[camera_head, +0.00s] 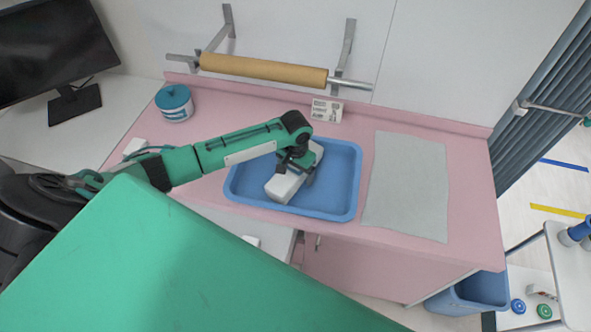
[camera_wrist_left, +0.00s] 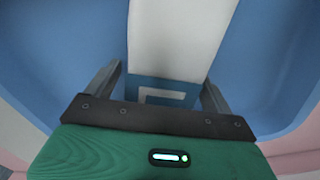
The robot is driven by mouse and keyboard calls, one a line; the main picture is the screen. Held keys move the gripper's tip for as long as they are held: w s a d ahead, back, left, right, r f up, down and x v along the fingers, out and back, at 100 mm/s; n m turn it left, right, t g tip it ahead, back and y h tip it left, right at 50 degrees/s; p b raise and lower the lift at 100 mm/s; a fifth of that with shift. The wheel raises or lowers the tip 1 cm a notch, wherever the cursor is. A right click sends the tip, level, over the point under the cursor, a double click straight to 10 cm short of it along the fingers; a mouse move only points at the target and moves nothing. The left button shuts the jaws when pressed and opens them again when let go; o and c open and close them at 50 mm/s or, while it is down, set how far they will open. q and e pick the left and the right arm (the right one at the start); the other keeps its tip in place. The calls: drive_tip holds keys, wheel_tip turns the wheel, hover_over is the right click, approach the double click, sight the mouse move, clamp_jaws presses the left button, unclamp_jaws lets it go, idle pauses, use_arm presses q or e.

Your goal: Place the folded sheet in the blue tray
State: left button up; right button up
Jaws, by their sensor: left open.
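The blue tray (camera_head: 350,180) sits on the pink counter. The folded sheet (camera_head: 283,187) is a white, long bundle lying inside the tray, slanting up to the right. My left gripper (camera_head: 296,166) is over the bundle inside the tray's outline and hides its middle. In the left wrist view the sheet (camera_wrist_left: 178,40) runs between the two open fingers (camera_wrist_left: 160,95), with a blue marked patch near its lower end. The tray floor (camera_wrist_left: 70,45) shows on both sides. I cannot tell whether the fingers touch the sheet. My right gripper is not in view.
A flat grey-white cloth (camera_head: 405,185) lies right of the tray. A teal-lidded tub (camera_head: 175,104) and a small white box (camera_head: 326,110) stand at the back. A paper roll (camera_head: 262,69) hangs on the wall. A blue bin (camera_head: 470,293) stands below the counter.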

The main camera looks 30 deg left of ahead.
use_arm(q)
drive_tip(key=shift+r, duration=0.3)
wheel_tip(320, 180, up, 11)
drive_tip(key=b, duration=0.2)
drive_tip(key=shift+f+b, duration=0.2)
drive_tip(key=shift+b, duration=0.1)
drive_tip(key=shift+r, duration=0.55)
